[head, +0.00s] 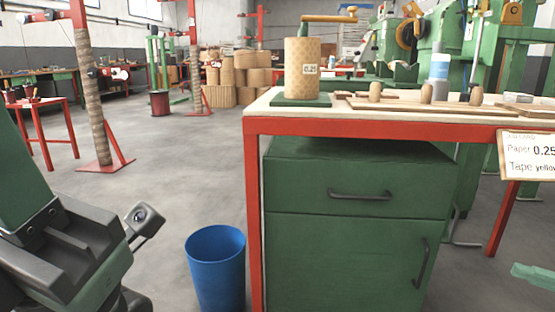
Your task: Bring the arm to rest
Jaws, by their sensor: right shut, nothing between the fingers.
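My right gripper (532,274) shows at the lower right edge in the head view as a small pale green tip pointing left. It is shut and holds nothing. It is apart from the red-framed workbench (380,127) and the green drawer cabinet (352,235) under it. The rest of the right arm is outside the picture. A large green and dark grey part of my own body fills the lower left, with a small camera on it. The fingers of my left gripper do not show.
On the bench stand a tan paper-wrapped coil (302,70), wooden pieces and a blue-and-white bottle (438,70). A label card (530,154) hangs at its right front. A blue bin (216,268) stands left of the cabinet. Grey floor (185,185) is open at left.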

